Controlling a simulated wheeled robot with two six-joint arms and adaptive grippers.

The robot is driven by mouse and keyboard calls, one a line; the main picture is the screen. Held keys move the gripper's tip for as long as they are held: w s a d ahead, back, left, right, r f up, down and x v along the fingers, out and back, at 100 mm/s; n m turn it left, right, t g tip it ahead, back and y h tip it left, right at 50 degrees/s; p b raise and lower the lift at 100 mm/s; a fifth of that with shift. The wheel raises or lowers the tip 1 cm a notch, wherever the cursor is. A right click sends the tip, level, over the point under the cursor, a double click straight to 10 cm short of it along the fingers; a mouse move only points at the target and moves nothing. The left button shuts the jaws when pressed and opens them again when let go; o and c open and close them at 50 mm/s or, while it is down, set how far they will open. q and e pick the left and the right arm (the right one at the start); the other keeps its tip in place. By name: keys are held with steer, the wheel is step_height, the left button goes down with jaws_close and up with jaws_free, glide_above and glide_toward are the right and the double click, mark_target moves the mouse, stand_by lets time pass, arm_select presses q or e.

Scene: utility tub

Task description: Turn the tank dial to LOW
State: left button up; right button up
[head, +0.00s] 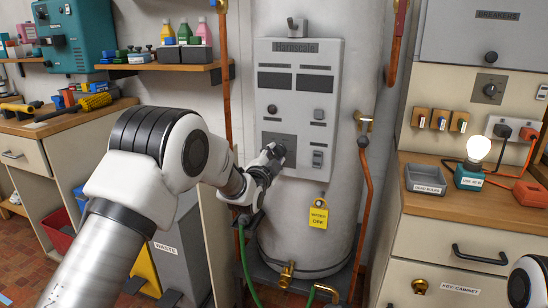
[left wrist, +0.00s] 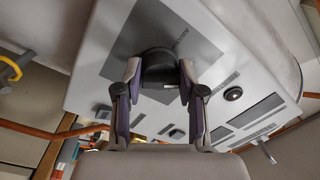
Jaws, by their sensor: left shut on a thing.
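The tank (head: 345,205) is a tall grey cylinder in the middle of the head view, with a light grey control panel (head: 328,60) on its front. My left gripper (head: 275,152) is at the lower left of this panel. In the left wrist view its two fingers (left wrist: 160,80) are shut on a dark round dial (left wrist: 159,66), one on each side. The dial sits on a darker grey plate (left wrist: 128,40). The gripper hides most of the dial in the head view. The dial's markings and pointer cannot be read. My right gripper is not in view.
A yellow tag (head: 318,215) hangs below the panel. Copper pipes (head: 366,210) run beside the tank. A shelf with bottles (head: 185,32) is at the left. A counter at the right holds a grey tray (head: 426,178) and a lit bulb (head: 478,149).

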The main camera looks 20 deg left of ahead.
arm_select(q)
steer(key=shift+m, duration=0.4)
steer(key=o, duration=1.2)
steer(key=shift+c, duration=0.2)
steer(key=s, duration=1.2)
steer(key=shift+f, duration=0.3)
